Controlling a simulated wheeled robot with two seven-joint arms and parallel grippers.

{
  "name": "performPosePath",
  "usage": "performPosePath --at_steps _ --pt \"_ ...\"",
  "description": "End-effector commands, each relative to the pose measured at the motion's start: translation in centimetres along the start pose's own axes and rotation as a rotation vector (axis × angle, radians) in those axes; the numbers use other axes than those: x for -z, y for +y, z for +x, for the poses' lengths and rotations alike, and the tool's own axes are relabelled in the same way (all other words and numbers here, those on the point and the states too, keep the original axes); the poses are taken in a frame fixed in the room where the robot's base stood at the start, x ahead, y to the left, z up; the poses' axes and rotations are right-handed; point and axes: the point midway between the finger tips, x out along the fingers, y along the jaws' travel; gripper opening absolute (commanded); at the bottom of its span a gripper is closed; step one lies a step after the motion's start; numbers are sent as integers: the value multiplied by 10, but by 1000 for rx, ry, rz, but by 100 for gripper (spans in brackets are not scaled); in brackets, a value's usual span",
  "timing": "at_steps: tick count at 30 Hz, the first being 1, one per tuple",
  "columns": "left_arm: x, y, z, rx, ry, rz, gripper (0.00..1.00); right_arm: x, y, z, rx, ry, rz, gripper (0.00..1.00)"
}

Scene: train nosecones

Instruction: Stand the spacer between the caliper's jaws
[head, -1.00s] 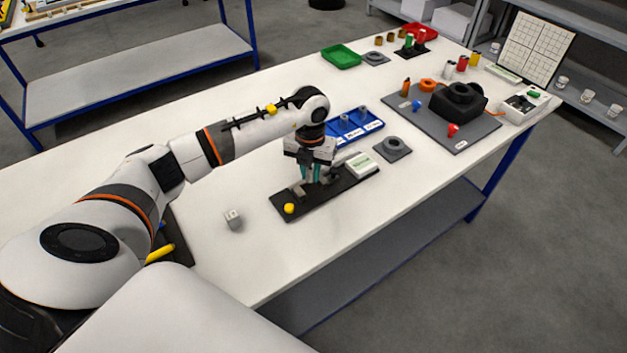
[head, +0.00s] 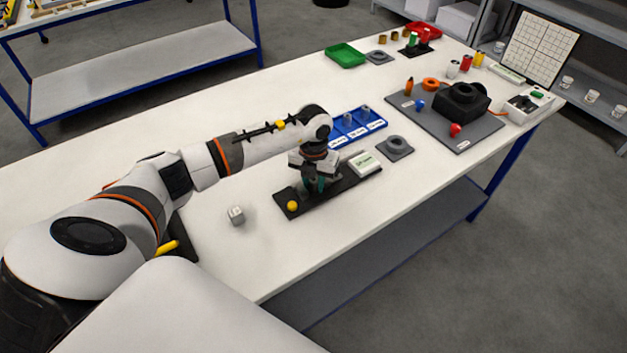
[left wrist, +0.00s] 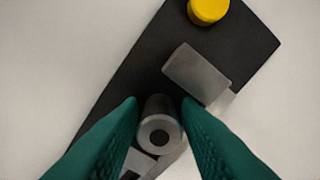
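The caliper is a black bar (head: 338,198) with a yellow knob (head: 292,206) at its near left end and a pale display box (head: 365,162) at its right end. My left gripper (head: 318,188) points down over the bar; its fingers hide most of the jaws in the head view. In the left wrist view, its green fingers (left wrist: 160,108) close around the spacer (left wrist: 160,134), a grey cylinder with a centre hole, seen end-on. A grey jaw block (left wrist: 197,73) lies just beyond the spacer; other grey metal shows partly below it. I cannot tell whether the spacer touches the bar. My right gripper is out of view.
A blue tray (head: 376,125) is behind my gripper, and a grey plate with a ring (head: 397,146) is right of the display. The table front left of the caliper is mostly clear.

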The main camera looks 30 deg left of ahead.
Motion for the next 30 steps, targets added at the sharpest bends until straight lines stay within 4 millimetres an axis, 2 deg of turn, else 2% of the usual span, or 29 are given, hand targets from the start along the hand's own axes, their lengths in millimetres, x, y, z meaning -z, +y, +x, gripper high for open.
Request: performPosePath --at_steps 5,8,18,21,25,30 --pt "0 0 -6 0 1 0 30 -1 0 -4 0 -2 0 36" --pt "2 0 -18 0 5 0 30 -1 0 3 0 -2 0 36" --pt "1 0 -89 -1 6 0 30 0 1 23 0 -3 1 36" --pt "1 0 -105 -1 4 1 30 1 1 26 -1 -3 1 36" --pt "1 0 -118 0 2 -1 30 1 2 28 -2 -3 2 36" --pt "0 0 -124 0 0 0 30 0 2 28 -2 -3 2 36"
